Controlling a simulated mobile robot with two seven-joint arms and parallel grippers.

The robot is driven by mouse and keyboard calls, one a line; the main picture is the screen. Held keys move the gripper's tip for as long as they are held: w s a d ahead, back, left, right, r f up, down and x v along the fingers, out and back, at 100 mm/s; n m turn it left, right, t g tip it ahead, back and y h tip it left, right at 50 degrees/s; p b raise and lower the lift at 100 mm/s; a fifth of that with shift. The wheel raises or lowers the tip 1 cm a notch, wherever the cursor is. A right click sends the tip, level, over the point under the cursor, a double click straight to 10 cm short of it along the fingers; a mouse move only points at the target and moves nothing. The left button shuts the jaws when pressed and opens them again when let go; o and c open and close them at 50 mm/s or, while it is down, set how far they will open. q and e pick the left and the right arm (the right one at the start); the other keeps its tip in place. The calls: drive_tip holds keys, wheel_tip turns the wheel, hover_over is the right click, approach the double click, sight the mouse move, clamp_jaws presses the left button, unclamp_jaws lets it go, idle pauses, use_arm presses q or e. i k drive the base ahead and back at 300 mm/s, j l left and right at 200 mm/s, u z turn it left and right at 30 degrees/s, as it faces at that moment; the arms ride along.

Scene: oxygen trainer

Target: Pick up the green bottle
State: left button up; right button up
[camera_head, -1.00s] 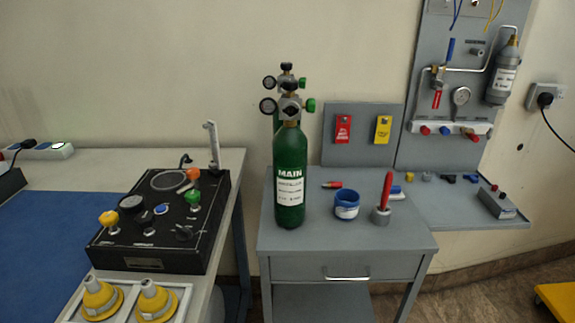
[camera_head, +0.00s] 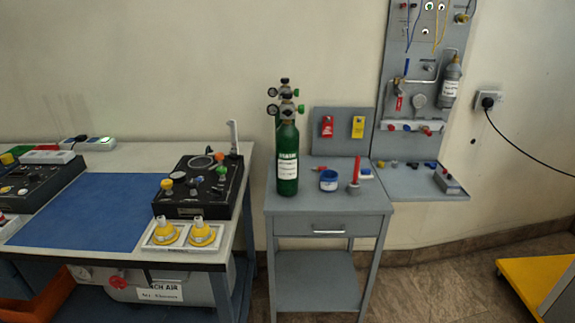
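A green bottle (camera_head: 287,155) with a white label stands upright on the left part of a small grey table (camera_head: 328,201). Its top carries a regulator with round gauges and a green knob. More valve parts show just behind it, and a second bottle there would be mostly hidden. Neither of my grippers is in the head view, and nothing touches the bottle.
A blue cup (camera_head: 328,180) and a red-handled tool (camera_head: 355,178) stand right of the bottle. A black control panel (camera_head: 201,186) sits on the workbench at left. A grey tool board (camera_head: 408,130) rises at right. A yellow cart (camera_head: 543,275) stands at lower right.

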sight(286, 135)
drive_tip(key=i+l+u, duration=0.1)
drive_tip(key=i+l, duration=0.15)
drive_tip(key=i+l+u, duration=0.1)
drive_tip(key=l, duration=0.4)
drive_tip(key=i+l+u, duration=0.1)
drive_tip(key=i+l, duration=0.4)
drive_tip(key=l, duration=0.3)
drive_tip(key=i+l+u, duration=0.15)
drive_tip(key=l, duration=0.25)
drive_tip(key=i+l+u, duration=0.1)
drive_tip(key=l, duration=0.3)
drive_tip(key=i+l+u, duration=0.1)
drive_tip(key=i+l, duration=0.15)
drive_tip(key=l, duration=0.2)
drive_tip(key=i+l+u, duration=0.1)
drive_tip(key=l, duration=0.35)
